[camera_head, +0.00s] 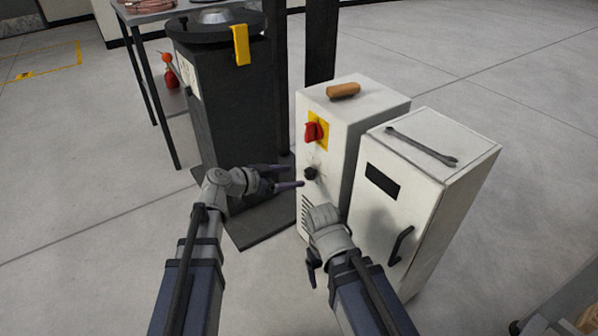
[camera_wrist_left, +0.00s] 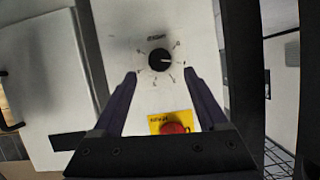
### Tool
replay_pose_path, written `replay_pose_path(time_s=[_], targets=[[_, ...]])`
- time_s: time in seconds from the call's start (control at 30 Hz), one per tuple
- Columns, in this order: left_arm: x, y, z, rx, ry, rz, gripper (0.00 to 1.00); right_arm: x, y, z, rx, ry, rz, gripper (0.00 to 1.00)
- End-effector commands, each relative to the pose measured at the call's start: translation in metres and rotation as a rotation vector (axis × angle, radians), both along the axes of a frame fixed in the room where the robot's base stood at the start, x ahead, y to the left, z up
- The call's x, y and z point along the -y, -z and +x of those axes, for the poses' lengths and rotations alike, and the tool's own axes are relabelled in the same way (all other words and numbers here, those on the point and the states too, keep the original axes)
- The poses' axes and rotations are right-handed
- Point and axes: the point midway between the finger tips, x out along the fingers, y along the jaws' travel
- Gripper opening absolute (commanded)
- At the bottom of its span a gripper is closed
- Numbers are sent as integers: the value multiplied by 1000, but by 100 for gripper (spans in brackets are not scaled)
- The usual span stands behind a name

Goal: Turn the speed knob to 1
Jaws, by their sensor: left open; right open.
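The black speed knob (camera_head: 310,173) is on the front of the white control box (camera_head: 338,125), below a red switch (camera_head: 314,132) on a yellow plate. In the left wrist view the knob (camera_wrist_left: 160,60) sits on a dial with small marks too blurred to read; its light pointer line points right in that picture. My left gripper (camera_head: 296,176) is open and empty in front of the knob. In the wrist view its fingers (camera_wrist_left: 160,76) lie on either side of the knob's line, not clamped on it. My right gripper (camera_head: 314,262) is open, low before the box, partly hidden by its wrist.
A brown-handled object (camera_head: 343,91) lies on the control box. A white cabinet (camera_head: 440,190) with a wrench (camera_head: 422,146) on top stands to the right. A black pedestal machine (camera_head: 225,115) stands left, close to my left gripper.

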Motion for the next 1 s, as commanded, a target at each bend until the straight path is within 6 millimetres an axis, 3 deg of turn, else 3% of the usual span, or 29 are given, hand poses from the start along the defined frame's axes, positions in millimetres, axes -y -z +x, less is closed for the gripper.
replay_pose_path(time_s=[0.23,0.77,0.87,1.0], targets=[[-14,-8,-12,0,0,-1,76,0,-8,0,0,0,0,81],[-10,-9,-16,-22,9,8,76,0,-13,0,0,0,0,81],[8,-10,-37,-130,38,42,76,0,-32,0,-1,-1,0,81],[38,-5,-95,-436,46,183,76,0,-76,0,-2,-5,-2,81]])
